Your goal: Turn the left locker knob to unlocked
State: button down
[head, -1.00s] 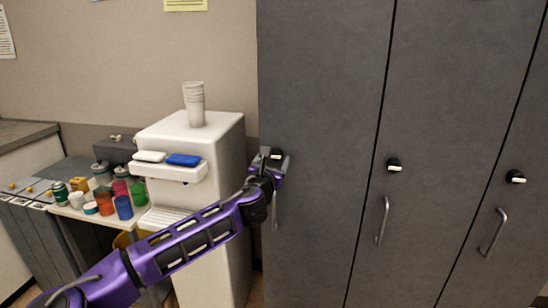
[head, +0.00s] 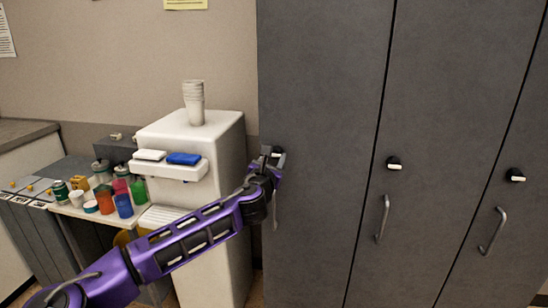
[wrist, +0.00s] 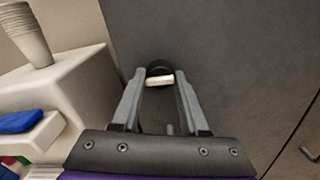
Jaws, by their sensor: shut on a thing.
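The left locker knob (wrist: 159,82) is a black disc with a white grip bar on the dark grey left locker door. The bar lies about level in the wrist view. My gripper (wrist: 159,74) is shut on the knob, with one finger on each side of the bar. In the head view, the left knob (head: 278,150) shows only partly behind my gripper (head: 271,158). The left door's handle (wrist: 170,129) shows between and below the fingers in the wrist view, mostly hidden in the head view.
Two more lockers to the right have a middle knob (head: 394,163), a right knob (head: 516,175) and metal handles. A white dispenser (head: 222,135) with stacked cups (head: 194,103) stands close left of the lockers. Colourful cups and cans crowd a small table (head: 72,213) farther left.

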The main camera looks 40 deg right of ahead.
jog(key=m, duration=0.8)
jog(key=shift+m, duration=0.4)
jog(key=m, duration=0.4)
jog(key=shift+m, duration=0.3)
jog(key=m+b, duration=0.1)
jog(key=m, duration=0.3)
jog(key=shift+c, duration=2.2)
grip_release()
